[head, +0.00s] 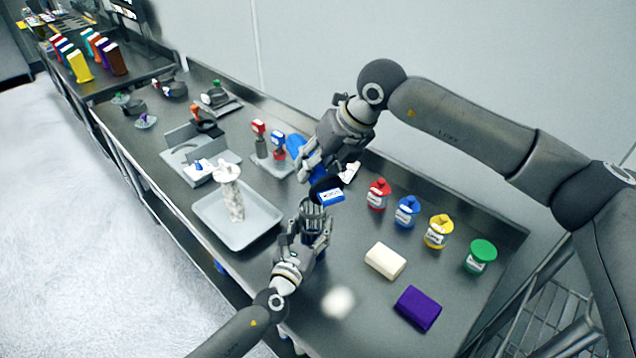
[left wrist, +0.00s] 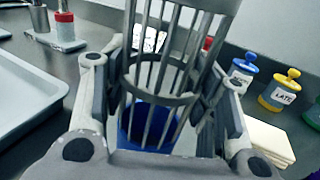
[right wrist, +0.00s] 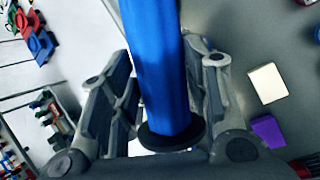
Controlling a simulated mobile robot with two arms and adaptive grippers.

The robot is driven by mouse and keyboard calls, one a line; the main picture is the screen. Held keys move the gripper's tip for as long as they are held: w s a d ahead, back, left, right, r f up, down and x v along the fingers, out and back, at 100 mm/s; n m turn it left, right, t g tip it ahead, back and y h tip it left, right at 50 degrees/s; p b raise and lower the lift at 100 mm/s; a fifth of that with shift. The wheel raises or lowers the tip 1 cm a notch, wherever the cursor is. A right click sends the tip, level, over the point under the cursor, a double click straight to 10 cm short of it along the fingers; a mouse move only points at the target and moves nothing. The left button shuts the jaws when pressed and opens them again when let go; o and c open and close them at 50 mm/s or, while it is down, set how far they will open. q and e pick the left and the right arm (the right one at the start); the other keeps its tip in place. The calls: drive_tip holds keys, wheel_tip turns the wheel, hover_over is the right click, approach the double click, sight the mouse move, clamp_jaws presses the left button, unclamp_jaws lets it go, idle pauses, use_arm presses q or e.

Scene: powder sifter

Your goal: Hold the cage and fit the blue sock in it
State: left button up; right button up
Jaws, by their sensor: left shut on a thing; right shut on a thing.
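My left gripper (head: 313,232) is shut on the grey barred cage (head: 314,211), whose bars stand between its fingers in the left wrist view (left wrist: 170,65). My right gripper (head: 327,170) is above and beyond it, shut on the blue sock (head: 296,147). The right wrist view shows the long blue sock (right wrist: 158,60) between the fingers, with a black collar (right wrist: 172,138) at its near end. The sock looks tilted and apart from the cage. A blue patch (left wrist: 150,125) shows behind the cage bars; I cannot tell what it belongs to.
A grey tray (head: 256,228) holding a speckled column (head: 235,203) is at left. Red (head: 378,195), blue (head: 406,212), yellow (head: 438,232) and green (head: 480,257) jars line the right. A cream block (head: 385,261) and a purple block (head: 418,308) lie in front.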

drive_tip(key=s+a+r+m+g+h, duration=0.1)
drive_tip(key=s+a+r+m+g, duration=0.25)
drive_tip(key=a+r+m, duration=0.4)
drive_tip(key=w+d+m+t+y, duration=0.1)
drive_tip(key=d+m+t+y, duration=0.1)
drive_tip(key=m, duration=0.4)
drive_tip(key=w+d+m+t+y, duration=0.1)
drive_tip(key=d+m+t+y, duration=0.1)
drive_tip(key=m, duration=0.5)
drive_tip(key=w+d+m+t+y, duration=0.1)
drive_tip(key=d+m+t+y, duration=0.2)
drive_tip(key=m, duration=0.4)
drive_tip(key=shift+w+f, duration=0.25)
drive_tip(key=shift+w+d+f+m+t, duration=0.15)
drive_tip(key=shift+d+m+t, duration=0.3)
drive_tip(key=shift+f, duration=0.1)
drive_tip(key=shift+f, duration=2.85)
wheel_tip(320, 180, down, 8)
drive_tip(key=shift+f, duration=0.2)
idle(1.0)
